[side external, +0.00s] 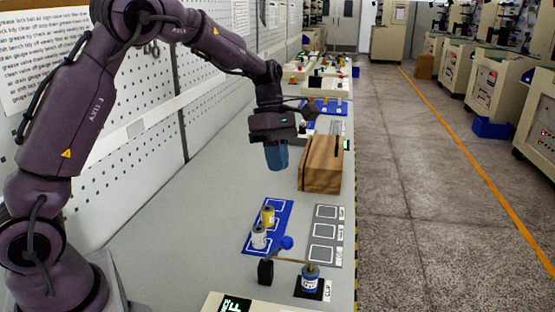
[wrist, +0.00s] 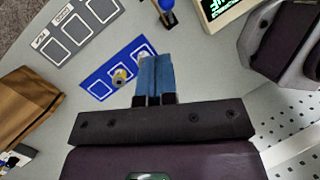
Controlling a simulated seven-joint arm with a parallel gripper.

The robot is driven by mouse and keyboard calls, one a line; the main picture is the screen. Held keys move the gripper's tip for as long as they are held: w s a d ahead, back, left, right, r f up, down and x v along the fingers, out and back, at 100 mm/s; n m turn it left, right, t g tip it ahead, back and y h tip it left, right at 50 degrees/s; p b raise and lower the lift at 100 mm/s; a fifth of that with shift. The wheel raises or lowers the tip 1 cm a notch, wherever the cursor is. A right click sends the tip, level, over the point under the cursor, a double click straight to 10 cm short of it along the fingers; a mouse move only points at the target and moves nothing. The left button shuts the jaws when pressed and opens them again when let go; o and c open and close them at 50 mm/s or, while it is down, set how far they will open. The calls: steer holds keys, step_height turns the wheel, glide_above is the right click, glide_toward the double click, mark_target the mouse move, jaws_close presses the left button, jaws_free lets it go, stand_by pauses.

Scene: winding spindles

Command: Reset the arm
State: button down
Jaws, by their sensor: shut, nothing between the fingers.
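My gripper (side external: 277,165) hangs in the air above the bench, pointing down, left of the wooden block. Its blue fingers are shut with nothing between them; they also show in the wrist view (wrist: 154,66). A yellow spool (side external: 267,216) and a white spool (side external: 259,238) stand upright on a blue mat (side external: 280,211), nearer the side camera than my gripper. In the wrist view the yellow spool (wrist: 120,76) is just left of the fingers. The white spool is partly hidden behind them. A blue-labelled spool (side external: 310,278) sits on the black-based winding spindle at the front.
A crank with a blue knob (side external: 286,243) stands beside the spindle. A grey mat (side external: 325,227) with empty outlined squares lies at right. The wooden block (side external: 322,165) stands near the bench edge. A display box (side external: 238,304) is in front. A pegboard wall (side external: 215,88) runs along the left.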

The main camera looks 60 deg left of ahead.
steer(key=s+d+r+m+t+y, duration=0.1)
steer(key=s+d+r+m+t, duration=0.1)
steer(key=s+m, duration=0.5)
steer(key=s+d+r+m+t+y, duration=0.1)
steer(key=s+d+r+m+t, duration=0.1)
steer(key=s+r+m, duration=0.2)
steer(key=s+d+r+m+t+y, duration=0.2)
steer(key=s+r+m, duration=0.1)
steer(key=s+m, duration=0.8)
steer(key=shift+r+m+t, duration=0.3)
steer(key=shift+r, duration=0.05)
